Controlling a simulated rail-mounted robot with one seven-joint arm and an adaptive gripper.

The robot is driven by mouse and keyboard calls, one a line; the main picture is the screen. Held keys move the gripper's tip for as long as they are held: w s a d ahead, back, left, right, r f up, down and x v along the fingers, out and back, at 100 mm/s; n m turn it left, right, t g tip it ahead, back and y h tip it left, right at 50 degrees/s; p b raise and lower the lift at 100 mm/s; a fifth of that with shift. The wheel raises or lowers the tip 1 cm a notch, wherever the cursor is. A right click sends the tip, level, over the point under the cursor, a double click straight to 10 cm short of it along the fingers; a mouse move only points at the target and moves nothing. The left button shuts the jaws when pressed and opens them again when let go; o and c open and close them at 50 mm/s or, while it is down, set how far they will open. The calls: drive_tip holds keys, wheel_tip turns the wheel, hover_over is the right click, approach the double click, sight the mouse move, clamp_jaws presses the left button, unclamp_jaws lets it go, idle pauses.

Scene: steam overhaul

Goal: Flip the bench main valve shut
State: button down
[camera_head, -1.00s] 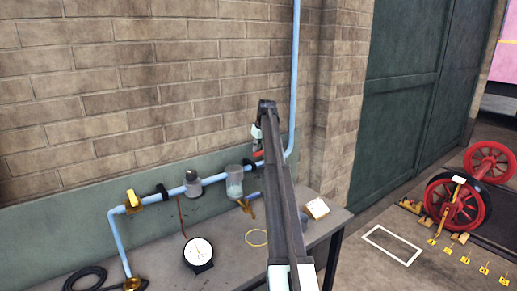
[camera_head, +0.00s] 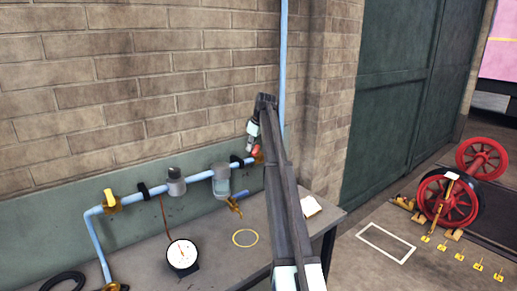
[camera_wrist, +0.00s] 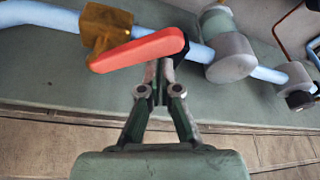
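The main valve has a brass body (camera_wrist: 104,30) on a blue pipe and a red lever (camera_wrist: 137,50). In the wrist view the lever points right from the body, at an angle to the pipe. In the head view the red lever (camera_head: 256,149) shows small near the pipe's right end, partly hidden by my arm. My gripper (camera_wrist: 160,74) has its fingers drawn together, with the tips right at the lever's free end. The lever covers part of the tips, so I cannot tell whether they touch it. My gripper also shows in the head view (camera_head: 251,141).
The blue pipe (camera_head: 203,176) runs along the wall above the bench (camera_head: 215,262). It carries a yellow-handled valve (camera_head: 111,200), a grey fitting (camera_head: 176,182) and a glass cup (camera_head: 221,182). A round gauge (camera_head: 182,255) stands on the bench. Red wheels (camera_head: 447,202) stand on the floor at right.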

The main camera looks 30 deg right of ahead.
sight(256, 152)
drive_tip(key=shift+s+d+f+b, duration=0.1)
drive_tip(key=shift+s+d+b, duration=0.4)
drive_tip(key=shift+s, duration=0.2)
drive_tip(key=shift+s+d+b, duration=0.4)
drive_tip(key=shift+s+d, duration=0.05)
drive_tip(key=shift+d, duration=0.2)
drive_tip(key=shift+s+d+b, duration=0.2)
drive_tip(key=shift+d+b, duration=0.05)
drive_tip(key=shift+d, duration=0.35)
drive_tip(key=shift+s+d+b, duration=0.2)
drive_tip(key=shift+d+b, duration=0.05)
drive_tip(key=shift+d, duration=0.55)
drive_tip(key=a, duration=0.3)
drive_tip(key=shift+s+a+p, duration=0.3)
drive_tip(key=shift+w+a+r+b, duration=0.1)
drive_tip(key=shift+w+r+b, duration=0.1)
drive_tip(key=shift+r, duration=0.2)
drive_tip(key=shift+w+a+r+b, duration=0.1)
drive_tip(key=shift+r+b, duration=0.1)
drive_tip(key=shift+r, duration=0.15)
wheel_tip(256, 152, up, 8)
drive_tip(key=d+b, duration=0.2)
drive_tip(key=shift+d+r, duration=0.15)
drive_tip(key=shift+d, duration=0.15)
